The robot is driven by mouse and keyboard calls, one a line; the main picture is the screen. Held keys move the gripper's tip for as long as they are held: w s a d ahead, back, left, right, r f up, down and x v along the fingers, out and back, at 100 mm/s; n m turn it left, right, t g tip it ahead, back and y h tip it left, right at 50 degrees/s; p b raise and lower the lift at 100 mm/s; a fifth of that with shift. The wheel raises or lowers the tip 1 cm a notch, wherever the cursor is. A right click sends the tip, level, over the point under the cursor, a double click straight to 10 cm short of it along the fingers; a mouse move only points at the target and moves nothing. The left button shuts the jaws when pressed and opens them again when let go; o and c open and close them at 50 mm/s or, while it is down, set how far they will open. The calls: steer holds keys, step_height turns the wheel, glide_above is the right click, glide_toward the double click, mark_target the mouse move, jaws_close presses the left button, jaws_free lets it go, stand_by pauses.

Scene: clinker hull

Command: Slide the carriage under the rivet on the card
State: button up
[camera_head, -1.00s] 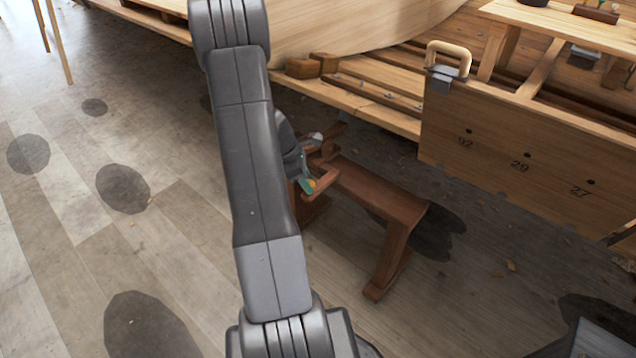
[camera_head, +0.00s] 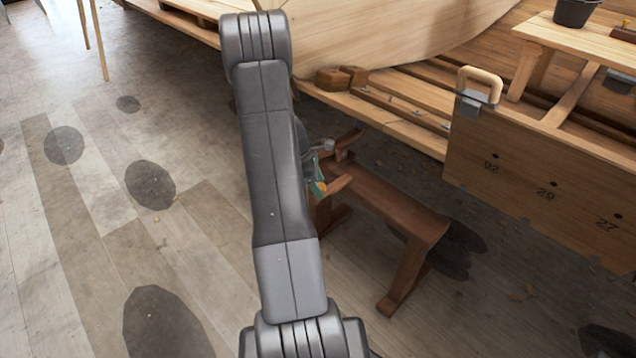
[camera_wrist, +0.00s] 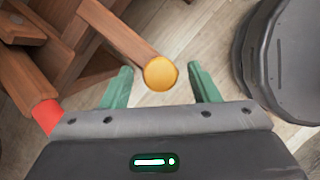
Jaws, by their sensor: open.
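My gripper (camera_wrist: 160,90) is open, its two green fingers spread apart in the wrist view. The yellow round end of a wooden bar (camera_wrist: 161,73) shows between them; I cannot tell whether they touch. In the head view my gripper (camera_head: 318,187) is partly hidden behind my arm, beside a brown wooden bench (camera_head: 400,205). A grey metal clip with a light wooden loop handle (camera_head: 481,82), seemingly the carriage, sits on the top edge of a plank (camera_head: 470,150), far from my gripper. Dark dots, perhaps rivets, show above numbers 92, 29 and 27. I cannot make out a card.
A red-ended bar (camera_wrist: 47,115) is left of my fingers in the wrist view. A pale hull (camera_head: 390,35) and slatted staging (camera_head: 410,130) stand behind. A wooden table (camera_head: 575,35) holding a dark bucket (camera_head: 576,12) is top right. The left floor is clear.

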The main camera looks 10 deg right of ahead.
steer(key=p+v, duration=0.3)
steer(key=v, duration=1)
steer(key=shift+r, duration=0.4)
steer(key=b+x, duration=0.3)
steer(key=x, duration=1.1)
steer(key=shift+a+f, duration=0.1)
steer(key=shift+a, duration=0.1)
steer(key=shift+s+d+b, duration=0.5)
steer(key=shift+s+d, duration=0.15)
steer(key=shift+s, duration=0.05)
steer(key=shift+s+d, duration=0.25)
steer(key=shift+s, duration=0.1)
